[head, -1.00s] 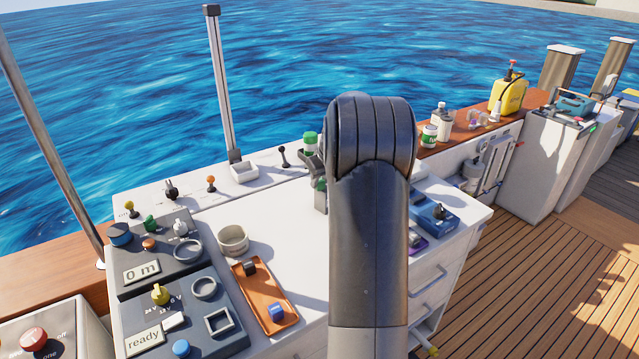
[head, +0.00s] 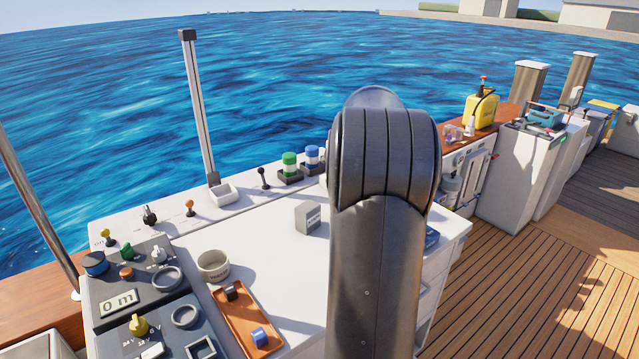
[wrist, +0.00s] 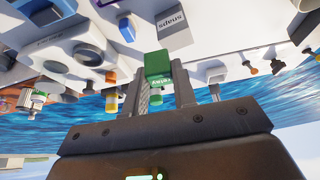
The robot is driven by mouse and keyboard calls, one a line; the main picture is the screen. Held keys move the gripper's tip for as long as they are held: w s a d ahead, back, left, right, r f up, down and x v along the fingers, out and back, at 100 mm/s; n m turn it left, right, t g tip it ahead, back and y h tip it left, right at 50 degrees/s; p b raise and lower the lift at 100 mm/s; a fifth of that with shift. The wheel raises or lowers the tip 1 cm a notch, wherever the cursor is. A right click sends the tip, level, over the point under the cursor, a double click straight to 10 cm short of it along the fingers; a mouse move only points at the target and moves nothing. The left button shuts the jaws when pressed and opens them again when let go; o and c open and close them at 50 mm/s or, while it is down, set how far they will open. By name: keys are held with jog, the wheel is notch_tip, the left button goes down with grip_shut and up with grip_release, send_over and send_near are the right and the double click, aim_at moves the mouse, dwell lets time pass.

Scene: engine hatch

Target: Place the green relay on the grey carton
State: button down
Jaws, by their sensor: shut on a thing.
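The green relay (wrist: 158,64), a green block with a lettered label, is between the fingers of my gripper (wrist: 160,82) in the wrist view. My gripper is shut on it and holds it in the air. The grey carton (head: 308,216) is a small upright box on the white worktop, just left of my arm in the head view. My arm hides the gripper and relay in the head view.
An orange tray (head: 236,318) with a dark and a blue piece lies front left of the carton, near a round pot (head: 213,265). Green-topped (head: 289,166) and blue-topped (head: 312,157) items stand at the back edge. The white worktop (head: 265,235) around the carton is mostly clear.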

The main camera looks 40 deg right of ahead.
jog(key=d, duration=0.3)
send_over(305, 204)
jog(key=s, duration=0.2)
notch_tip(305, 204, down, 6)
jog(key=shift+f, duration=2.15)
jog(key=shift+f, duration=0.1)
jog(key=c, duration=1.2)
grip_release()
jog(key=shift+o, duration=0.2)
